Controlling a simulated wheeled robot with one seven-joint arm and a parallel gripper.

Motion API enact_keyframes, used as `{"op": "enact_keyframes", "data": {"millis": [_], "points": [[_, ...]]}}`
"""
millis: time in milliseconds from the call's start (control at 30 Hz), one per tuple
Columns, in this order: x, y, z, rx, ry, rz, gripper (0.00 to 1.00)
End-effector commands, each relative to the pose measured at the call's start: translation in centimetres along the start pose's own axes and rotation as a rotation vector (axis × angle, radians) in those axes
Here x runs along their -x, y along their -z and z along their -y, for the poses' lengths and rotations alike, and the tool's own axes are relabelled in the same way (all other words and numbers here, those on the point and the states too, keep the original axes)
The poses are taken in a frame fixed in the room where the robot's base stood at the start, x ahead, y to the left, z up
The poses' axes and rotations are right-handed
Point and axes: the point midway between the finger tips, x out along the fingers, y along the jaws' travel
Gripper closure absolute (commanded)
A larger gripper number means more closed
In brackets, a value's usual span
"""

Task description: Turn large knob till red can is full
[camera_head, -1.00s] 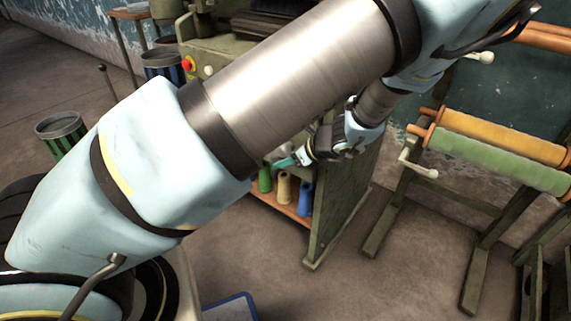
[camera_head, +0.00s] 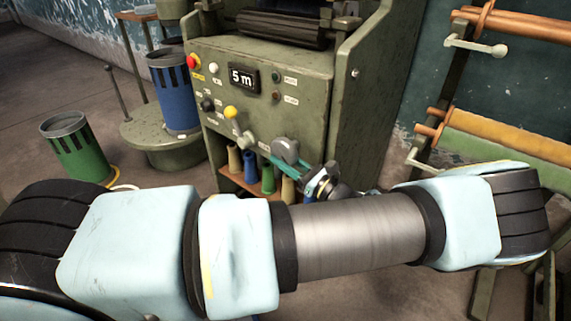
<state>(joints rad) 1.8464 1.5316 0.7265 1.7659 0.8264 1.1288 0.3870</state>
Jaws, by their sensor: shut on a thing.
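The large grey knob (camera_head: 287,149) sits low on the front of a green machine. My gripper (camera_head: 283,161) has teal fingers and is at this knob, shut on it; my arm crosses in front and hides part of the wrist. A green can with dark stripes (camera_head: 76,149) stands on the left. A blue can with dark stripes (camera_head: 172,92) stands on a round green base (camera_head: 150,140). No red can shows in this view. The machine's display (camera_head: 243,78) reads "5 m".
The panel also has a red button (camera_head: 192,62), a yellow-tipped lever (camera_head: 231,112) and small knobs. Several coloured spools stand on a shelf (camera_head: 232,183) below. A rack of wrapped rollers (camera_head: 500,138) with cranks is at the right. Floor is clear at far left.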

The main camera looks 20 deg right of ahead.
Motion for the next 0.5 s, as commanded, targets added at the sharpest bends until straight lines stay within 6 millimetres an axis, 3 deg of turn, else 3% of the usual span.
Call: {"op": "enact_keyframes", "data": {"millis": [500], "points": [[-0.73, 0.22, 0.06, -0.001, 0.002, 0.295, 1.0]]}}
